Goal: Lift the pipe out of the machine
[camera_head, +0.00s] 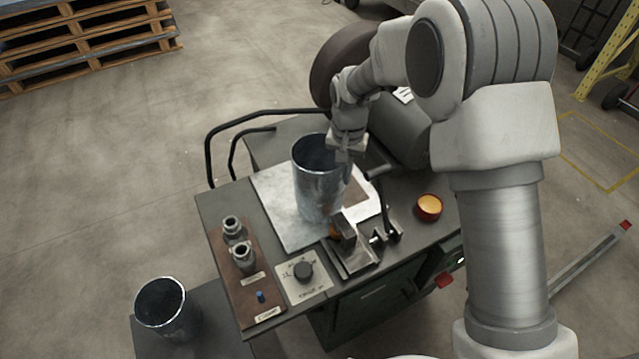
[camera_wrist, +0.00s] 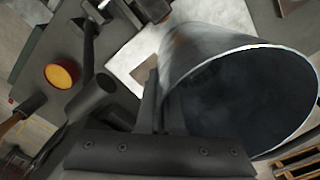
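The pipe (camera_head: 318,195) is an upright grey metal cylinder with an open top, over the white sheet on the machine (camera_head: 225,200). In the wrist view the pipe (camera_wrist: 205,50) fills the right side, its dark opening facing the camera. My gripper (camera_head: 344,156) is at the pipe's right rim, pointing down. In the wrist view my gripper's fingers (camera_wrist: 160,105) are close together at the rim, one outside and one apparently inside the opening, so they look shut on the pipe wall. Whether the pipe's base touches the sheet is not clear.
Another open cylinder (camera_head: 166,308) stands on a lower surface at bottom left.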

